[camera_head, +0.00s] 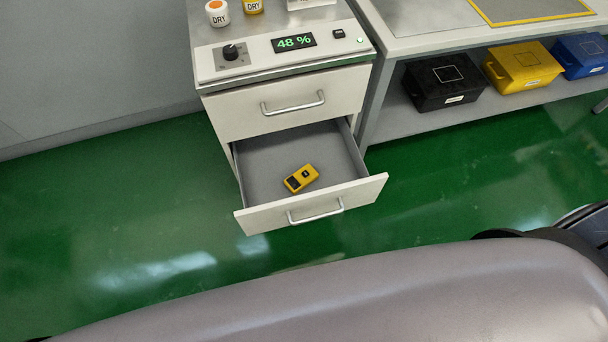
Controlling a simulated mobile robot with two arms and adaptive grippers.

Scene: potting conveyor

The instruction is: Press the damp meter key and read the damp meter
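A small yellow handheld device (301,178), which looks like the damp meter, lies tilted in the open lower drawer (256,150). Its dark screen (293,183) shows no legible reading. A small black key (306,174) sits on its face. On top of the cabinet, a panel (262,58) carries a black dial (231,52), a display (294,42) reading 48 % in green, and a small black button (338,34). Neither of my grippers is in view.
The upper drawer (240,112) is shut. Two small containers marked DRY, one white (217,14) and one yellow (253,5), stand on the cabinet. A bench shelf at right holds black (443,83), yellow (522,67) and blue (582,54) bins. Green floor (110,215) is clear at left.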

